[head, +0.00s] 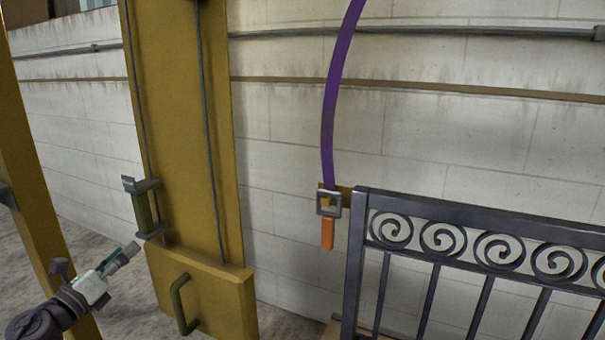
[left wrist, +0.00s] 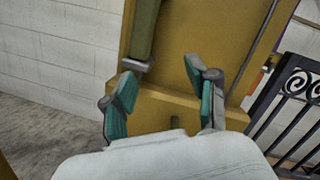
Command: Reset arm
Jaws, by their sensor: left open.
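My left gripper (head: 124,257) is at the lower left of the head view, in front of the yellow post (head: 170,110). In the left wrist view, its two teal-padded fingers are spread apart with nothing between them (left wrist: 161,82). A green upright handle (head: 143,212) in grey brackets is on the post's left side, just above and beyond the fingertips. It shows as a green bar in the left wrist view (left wrist: 143,32). The gripper appears apart from it. My right gripper is in neither view.
A dark scroll gate (head: 440,238) stands at the right. A purple curved bar (head: 333,100) with an orange tip (head: 328,235) hangs by a square grey bracket (head: 328,203). A yellow box (head: 220,300) with a dark green pull handle (head: 180,305) is low on the post. A block wall (head: 450,130) stands behind.

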